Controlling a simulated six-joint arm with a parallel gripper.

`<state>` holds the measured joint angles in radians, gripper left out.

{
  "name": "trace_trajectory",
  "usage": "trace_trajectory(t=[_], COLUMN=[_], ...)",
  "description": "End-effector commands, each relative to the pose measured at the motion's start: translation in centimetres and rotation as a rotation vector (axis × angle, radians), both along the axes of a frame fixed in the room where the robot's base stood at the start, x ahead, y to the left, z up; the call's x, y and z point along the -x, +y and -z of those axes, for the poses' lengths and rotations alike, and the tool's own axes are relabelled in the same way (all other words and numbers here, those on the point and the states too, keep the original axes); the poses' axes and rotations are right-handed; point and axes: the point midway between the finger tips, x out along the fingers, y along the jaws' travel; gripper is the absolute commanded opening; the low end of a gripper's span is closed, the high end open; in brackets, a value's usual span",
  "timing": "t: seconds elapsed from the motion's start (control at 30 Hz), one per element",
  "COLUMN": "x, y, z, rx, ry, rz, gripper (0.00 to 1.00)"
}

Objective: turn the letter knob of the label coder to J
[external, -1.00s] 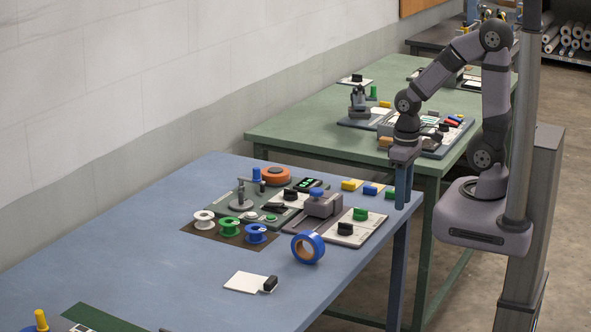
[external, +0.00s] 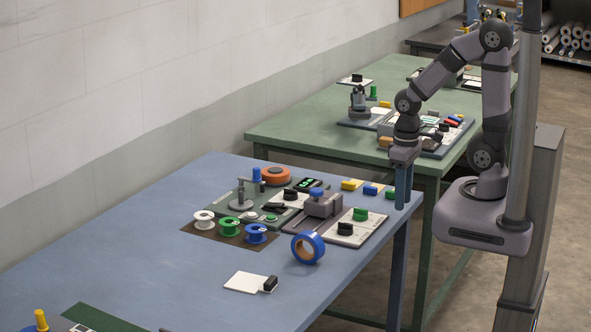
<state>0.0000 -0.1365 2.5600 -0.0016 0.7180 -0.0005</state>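On the blue table, a grey unit (external: 322,205) with a blue top has a white panel (external: 354,232) at its right, bearing a green knob (external: 360,214) and a black knob (external: 345,228). A dark green base behind it carries another white panel with a black knob (external: 290,194) and a small display with green characters (external: 308,183). Which of these is the label coder's letter knob I cannot tell; the markings are too small to read.
White, green and blue spools (external: 229,226), a blue tape roll (external: 307,247) and a white card with a black piece (external: 249,282) lie nearer.

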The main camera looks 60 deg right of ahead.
Motion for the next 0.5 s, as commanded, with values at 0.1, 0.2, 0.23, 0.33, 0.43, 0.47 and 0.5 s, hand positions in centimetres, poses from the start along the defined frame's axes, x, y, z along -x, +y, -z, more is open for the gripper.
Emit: trace_trajectory(t=[0.1,0.2,0.23,0.33,0.43,0.47,0.5], x=[0.0,0.2,0.4,1.6,1.6,1.3,0.6], y=[0.2,0.8,1.2,2.5,4.1,4.6,5.4], z=[-0.2,-0.8,-0.9,-0.9,-1.1,-1.2,-1.3], rx=[0.000,0.000,0.000,0.005,0.014,0.017,0.020], ry=[0.000,0.011,0.023,0.091,0.145,0.157,0.166], rz=[-0.007,-0.038,-0.054,-0.121,-0.196,-0.220,-0.248], gripper=[0.51,0.51,0.51,0.51,0.51,0.51,0.51])
